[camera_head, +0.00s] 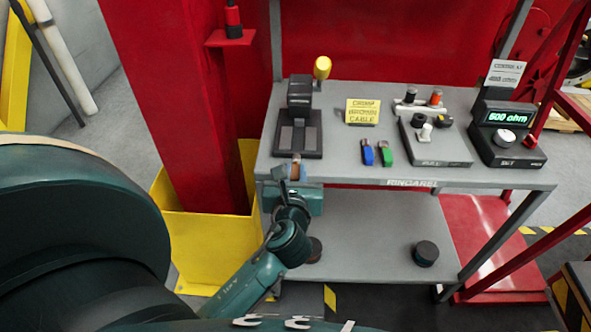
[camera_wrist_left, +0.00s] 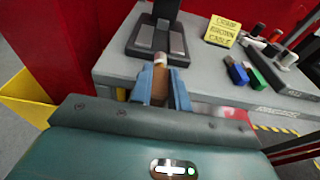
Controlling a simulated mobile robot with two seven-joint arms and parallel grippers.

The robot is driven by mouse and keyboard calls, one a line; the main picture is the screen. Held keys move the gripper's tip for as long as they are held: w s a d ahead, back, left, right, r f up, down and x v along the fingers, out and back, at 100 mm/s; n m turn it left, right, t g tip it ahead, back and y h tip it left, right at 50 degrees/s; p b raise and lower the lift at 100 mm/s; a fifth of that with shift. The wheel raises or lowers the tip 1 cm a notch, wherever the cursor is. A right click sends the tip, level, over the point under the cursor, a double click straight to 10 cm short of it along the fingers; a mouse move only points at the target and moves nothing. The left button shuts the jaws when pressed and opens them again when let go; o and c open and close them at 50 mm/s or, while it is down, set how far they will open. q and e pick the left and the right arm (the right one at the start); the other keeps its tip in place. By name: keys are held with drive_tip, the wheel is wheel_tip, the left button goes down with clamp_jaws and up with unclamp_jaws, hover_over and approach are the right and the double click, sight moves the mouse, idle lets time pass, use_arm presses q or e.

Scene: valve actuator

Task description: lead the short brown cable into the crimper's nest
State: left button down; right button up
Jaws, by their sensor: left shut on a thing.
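The short brown cable (camera_head: 296,172) is held upright between the blue fingers of my left gripper (camera_head: 290,176), at the front edge of the bench. In the left wrist view the cable (camera_wrist_left: 160,82) stands between the two fingertips (camera_wrist_left: 160,92), its pale tip pointing at the crimper. The crimper (camera_head: 298,118) is a dark press with a black base, grey plates and a yellow-knobbed lever (camera_head: 322,68). Its base (camera_wrist_left: 157,40) lies just beyond the cable tip in the left wrist view. The cable appears apart from the crimper. The nest cannot be made out clearly. My right gripper is not in view.
A yellow sign (camera_head: 362,112) stands right of the crimper. Blue (camera_head: 367,153) and green (camera_head: 386,153) pieces lie near the front edge. A grey fixture (camera_head: 435,140) and a meter reading 500 ohm (camera_head: 508,118) stand farther right. A red column (camera_head: 185,100) rises on the left.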

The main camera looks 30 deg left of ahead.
sight(297, 156)
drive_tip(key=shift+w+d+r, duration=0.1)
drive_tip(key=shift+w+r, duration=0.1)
use_arm(q)
drive_tip(key=shift+r+p, duration=0.15)
drive_tip(key=shift+p, duration=0.6)
drive_tip(key=shift+w, duration=0.25)
drive_tip(key=shift+w+a, duration=0.25)
drive_tip(key=shift+w, duration=0.05)
drive_tip(key=x, duration=0.1)
drive_tip(key=p+x, duration=0.1)
drive_tip(key=shift+w+a, duration=0.15)
drive_tip(key=shift+w, duration=0.1)
drive_tip(key=shift+x, duration=1)
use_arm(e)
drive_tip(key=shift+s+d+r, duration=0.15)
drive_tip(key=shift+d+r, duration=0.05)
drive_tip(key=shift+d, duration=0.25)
use_arm(q)
drive_tip(key=shift+r, duration=0.15)
drive_tip(key=shift+p, duration=1.3)
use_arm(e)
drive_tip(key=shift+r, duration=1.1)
